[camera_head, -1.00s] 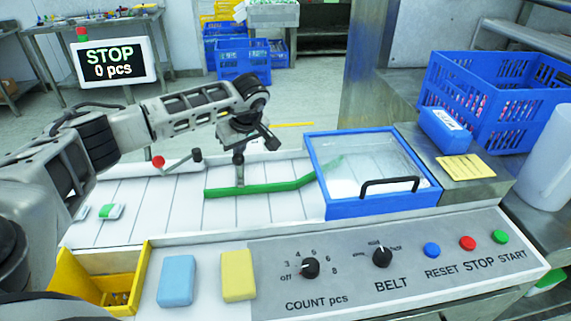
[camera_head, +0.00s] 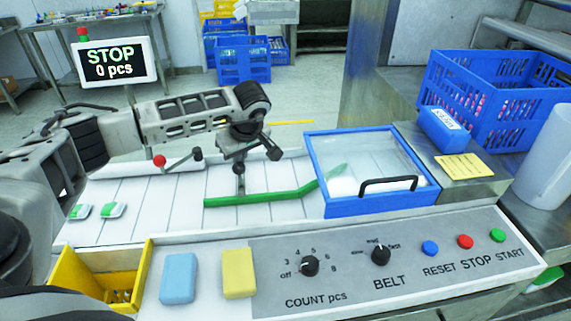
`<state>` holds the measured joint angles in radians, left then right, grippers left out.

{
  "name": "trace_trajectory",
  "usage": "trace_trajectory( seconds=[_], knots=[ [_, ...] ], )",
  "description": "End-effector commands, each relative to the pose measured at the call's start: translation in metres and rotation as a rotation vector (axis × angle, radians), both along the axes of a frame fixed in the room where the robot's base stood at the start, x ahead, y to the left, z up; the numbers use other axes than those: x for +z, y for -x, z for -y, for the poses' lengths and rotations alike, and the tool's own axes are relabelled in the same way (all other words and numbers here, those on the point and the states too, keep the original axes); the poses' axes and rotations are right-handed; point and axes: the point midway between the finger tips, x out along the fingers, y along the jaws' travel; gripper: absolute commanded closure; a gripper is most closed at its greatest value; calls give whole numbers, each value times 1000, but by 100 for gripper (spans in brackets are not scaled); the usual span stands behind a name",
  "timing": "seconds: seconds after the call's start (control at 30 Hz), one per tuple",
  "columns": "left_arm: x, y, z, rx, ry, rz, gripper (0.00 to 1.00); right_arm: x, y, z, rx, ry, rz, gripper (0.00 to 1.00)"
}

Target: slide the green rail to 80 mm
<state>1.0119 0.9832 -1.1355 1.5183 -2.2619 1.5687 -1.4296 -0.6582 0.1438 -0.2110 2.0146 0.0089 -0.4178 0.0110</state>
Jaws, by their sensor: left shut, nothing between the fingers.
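The green rail (camera_head: 262,197) lies across the white slatted belt (camera_head: 140,212). Its straight part is at the left, and its right part angles back under the clear cover (camera_head: 365,160) with the blue frame. A dark upright post rises from the rail. My left gripper (camera_head: 239,165) is above the rail at the top of this post, pointing down. It is shut with nothing between its fingers; whether it touches the post I cannot tell. No millimetre scale is readable. My right gripper is out of view.
Two green-and-white pieces (camera_head: 113,210) lie on the belt's left. A red-knobbed lever (camera_head: 159,161) stands behind. In front are a yellow bin (camera_head: 97,277), blue and yellow blocks (camera_head: 178,278), and the knob and button panel (camera_head: 400,258). A blue crate (camera_head: 500,95) stands right. The screen (camera_head: 113,62) reads STOP, 0 pcs.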

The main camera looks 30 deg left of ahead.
Motion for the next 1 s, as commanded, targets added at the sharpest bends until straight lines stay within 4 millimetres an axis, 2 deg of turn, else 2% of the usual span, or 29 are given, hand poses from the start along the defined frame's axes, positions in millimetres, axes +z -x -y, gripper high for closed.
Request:
trace_trajectory(
  seconds=[0.47,0.77,1.0],
  knots=[
    [1,-12,-10,0,0,2,100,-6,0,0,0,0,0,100],
    [29,-12,-10,0,-1,4,100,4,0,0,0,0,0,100],
    [51,-13,-10,1,-1,4,100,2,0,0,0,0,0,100]
  ],
)
